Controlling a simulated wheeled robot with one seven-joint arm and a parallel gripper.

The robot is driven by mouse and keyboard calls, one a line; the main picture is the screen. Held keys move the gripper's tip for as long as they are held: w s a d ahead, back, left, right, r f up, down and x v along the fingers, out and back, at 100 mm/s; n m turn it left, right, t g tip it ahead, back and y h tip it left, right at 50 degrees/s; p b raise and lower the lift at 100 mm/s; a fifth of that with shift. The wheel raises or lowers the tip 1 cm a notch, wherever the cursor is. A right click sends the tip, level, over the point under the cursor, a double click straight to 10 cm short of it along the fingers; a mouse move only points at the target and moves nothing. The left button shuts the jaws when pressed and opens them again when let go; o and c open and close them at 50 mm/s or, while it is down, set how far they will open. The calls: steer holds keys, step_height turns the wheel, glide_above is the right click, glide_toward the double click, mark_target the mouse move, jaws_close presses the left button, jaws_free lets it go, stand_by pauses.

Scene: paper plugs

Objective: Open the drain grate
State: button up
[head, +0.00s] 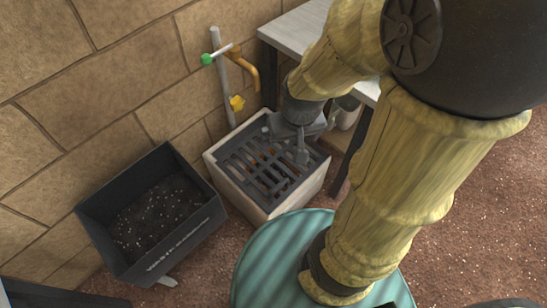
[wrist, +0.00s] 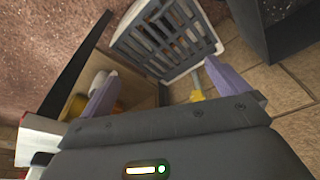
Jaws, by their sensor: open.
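The drain grate (head: 262,172) is a dark grey slotted panel. It lies closed over a pale square basin (head: 227,190) by the wall. Bits of orange show through its slots. In the wrist view the grate (wrist: 165,35) is at the top, beyond my fingers. My gripper (head: 302,150) is over the grate's far right part in the head view, hiding some of it. In the wrist view my gripper (wrist: 160,88) has its two purple fingers apart with nothing held between them. I cannot tell whether a finger touches the grate.
A black waste bin (head: 150,215) with dark speckled contents stands left of the basin. A pipe (head: 222,75) with a brass tap (head: 250,75), green knob and yellow handle rises behind the basin. A grey table (head: 298,30) stands at the back right. A teal round surface (head: 262,262) is in front.

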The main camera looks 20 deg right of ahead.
steer(key=shift+c, duration=0.2)
steer(key=shift+w+f+n, duration=0.1)
steer(key=shift+n, duration=0.2)
steer(key=c, duration=0.7)
steer(key=shift+w+a+f+n, duration=0.15)
steer(key=shift+f+n, duration=0.05)
steer(key=shift+n, duration=0.4)
steer(key=c, duration=0.4)
steer(key=w+f+n+g, duration=0.1)
steer(key=n, duration=0.2)
steer(key=w+a+f+n, duration=0.1)
steer(key=n, duration=0.3)
steer(key=f+n+g, duration=0.1)
steer(key=f+n, duration=0.1)
steer(key=n, duration=0.1)
steer(key=shift+w+a+n+g, duration=0.3)
steer(key=shift+w+a, duration=0.1)
steer(key=shift+c, duration=1.1)
steer(key=f+n, duration=0.1)
steer(key=n, duration=0.3)
steer(key=w+a+f+n+g, duration=0.1)
steer(key=f+n, duration=0.1)
steer(key=n, duration=0.1)
steer(key=w+a+f+n+g+h, duration=0.1)
steer(key=f+n, duration=0.1)
steer(key=n, duration=0.2)
steer(key=shift+n, duration=0.3)
steer(key=shift+f, duration=0.15)
